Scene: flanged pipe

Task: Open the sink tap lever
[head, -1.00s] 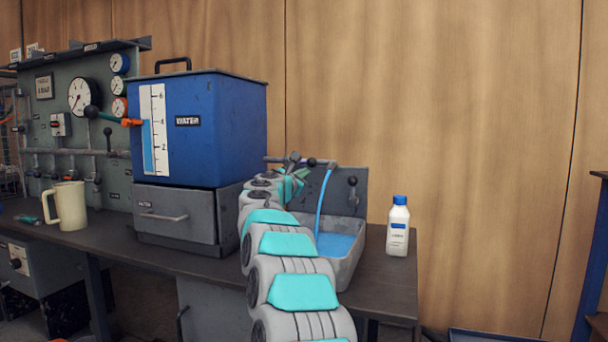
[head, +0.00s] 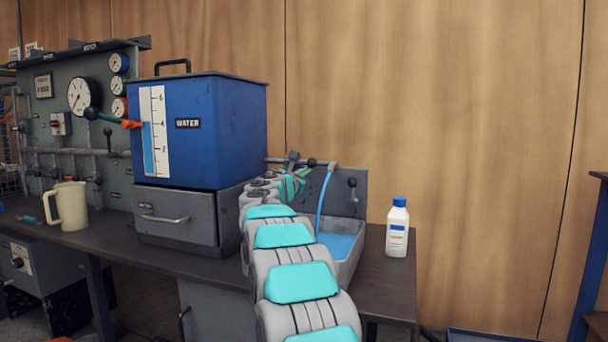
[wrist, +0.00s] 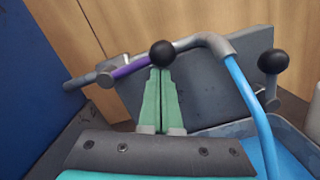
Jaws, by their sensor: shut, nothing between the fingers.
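The sink tap pipe (wrist: 205,42) runs above the grey sink in the wrist view. A purple lever (wrist: 130,68) with a black ball knob (wrist: 163,53) lies along it; the knob also shows in the head view (head: 311,162). A blue stream of water (wrist: 252,100) falls from the spout into the sink basin (head: 346,262). My gripper (wrist: 160,70) has its two green fingers together, with nothing visible between them. Its tips are just below the knob and lever in the picture; I cannot tell whether they touch. The arm partly hides the sink in the head view.
A second black-knobbed lever (wrist: 272,62) is on the grey back panel at right. A blue water tank (head: 215,125) stands left of the sink. A white bottle (head: 397,228) stands right of it, and a cream jug (head: 68,206) stands far left on the bench.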

